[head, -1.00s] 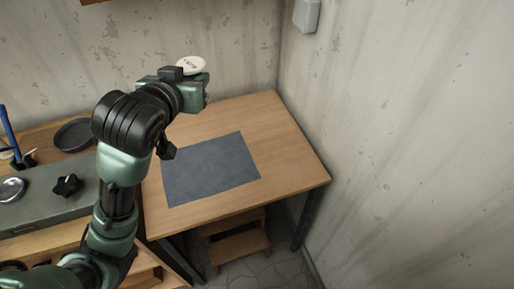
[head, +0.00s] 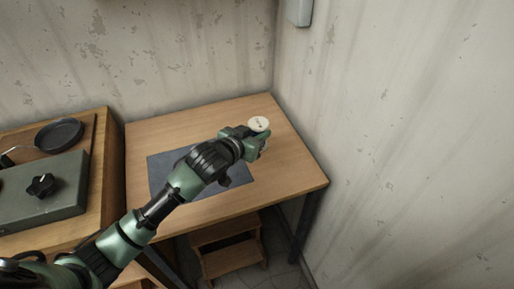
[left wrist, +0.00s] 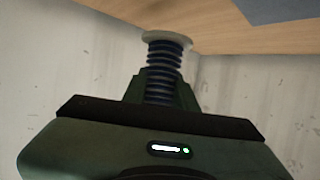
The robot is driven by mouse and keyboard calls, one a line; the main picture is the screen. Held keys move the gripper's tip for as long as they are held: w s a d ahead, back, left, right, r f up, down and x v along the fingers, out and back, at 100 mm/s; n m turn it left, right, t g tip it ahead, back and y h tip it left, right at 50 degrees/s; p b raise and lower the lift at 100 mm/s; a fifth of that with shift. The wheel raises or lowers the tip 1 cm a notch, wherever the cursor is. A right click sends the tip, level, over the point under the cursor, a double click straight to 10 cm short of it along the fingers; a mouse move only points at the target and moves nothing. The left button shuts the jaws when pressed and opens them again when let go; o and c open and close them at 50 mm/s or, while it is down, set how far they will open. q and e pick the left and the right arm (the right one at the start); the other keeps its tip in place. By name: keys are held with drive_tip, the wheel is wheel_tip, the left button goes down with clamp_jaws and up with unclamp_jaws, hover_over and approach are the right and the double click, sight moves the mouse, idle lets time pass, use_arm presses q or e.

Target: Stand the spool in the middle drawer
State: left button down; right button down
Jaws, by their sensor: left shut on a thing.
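The spool (head: 259,123) shows in the head view as a pale round top with dark print, at the far end of my left arm. In the left wrist view the spool (left wrist: 167,58) has dark blue-black thread and a whitish flange. My left gripper (head: 261,141) is shut on it, with its fingers around the wound part. The gripper is over the right part of the wooden table; I cannot tell its exact height. I cannot make out the middle drawer in these views. My right gripper is not in view.
A grey mat (head: 163,176) lies on the wooden table (head: 298,178), partly behind my arm. A wooden step stool (head: 232,258) stands below. At the left, a bench holds a grey-green box with a black knob (head: 42,185) and a dark round pan (head: 59,135). Walls close off the back and right.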

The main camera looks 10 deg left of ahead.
use_arm(q)
drive_tip(key=shift+f, duration=3.2)
drive_tip(key=shift+f, duration=0.2)
drive_tip(key=c, duration=1.1)
unclamp_jaws()
drive_tip(key=shift+r, duration=0.1)
